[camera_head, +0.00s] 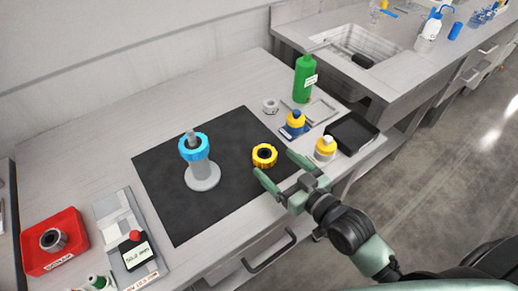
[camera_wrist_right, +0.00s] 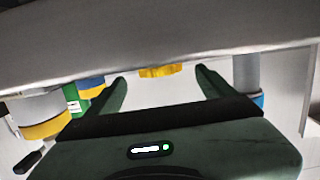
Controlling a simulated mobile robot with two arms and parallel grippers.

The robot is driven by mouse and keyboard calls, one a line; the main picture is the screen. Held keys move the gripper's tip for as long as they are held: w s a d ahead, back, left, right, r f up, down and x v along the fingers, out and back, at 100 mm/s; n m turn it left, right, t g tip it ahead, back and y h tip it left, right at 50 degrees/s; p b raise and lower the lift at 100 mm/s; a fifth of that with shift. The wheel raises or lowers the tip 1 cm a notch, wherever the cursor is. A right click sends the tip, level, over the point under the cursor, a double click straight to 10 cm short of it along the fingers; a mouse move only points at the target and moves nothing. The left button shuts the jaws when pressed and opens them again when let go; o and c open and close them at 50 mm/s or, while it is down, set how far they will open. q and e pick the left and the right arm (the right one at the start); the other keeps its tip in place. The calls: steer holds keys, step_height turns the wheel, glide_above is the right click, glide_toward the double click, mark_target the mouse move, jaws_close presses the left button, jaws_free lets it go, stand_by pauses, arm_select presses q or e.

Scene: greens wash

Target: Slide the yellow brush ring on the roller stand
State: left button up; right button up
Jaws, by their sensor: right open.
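The yellow brush ring (camera_head: 264,156) lies on the right part of the black mat (camera_head: 240,123). It is a scalloped ring with a dark centre. The roller stand (camera_head: 203,176) stands upright on the mat to its left, with a grey round base and post. A blue ring (camera_head: 193,147) sits around its post near the top. My right gripper (camera_head: 274,166) is open and empty at the front right of the yellow ring, its fingers pointing toward it. In the right wrist view the yellow ring (camera_wrist_right: 160,71) shows beyond the open fingers, between them. My left gripper is not in view.
The mat's front is clear.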

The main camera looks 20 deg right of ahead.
mark_target(268, 156)
steer(key=x, duration=0.1)
steer(key=p+x, duration=0.1)
steer(key=x, duration=0.1)
steer(key=shift+r, duration=0.3)
steer(key=shift+x, duration=1.25)
steer(key=shift+w+a+f, duration=0.1)
steer(key=shift+w+f, duration=0.1)
steer(key=c, duration=1.4)
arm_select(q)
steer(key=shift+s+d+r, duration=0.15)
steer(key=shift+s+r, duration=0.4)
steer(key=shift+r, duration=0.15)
arm_select(e)
steer(key=shift+c, duration=0.2)
steer(key=shift+r, duration=0.1)
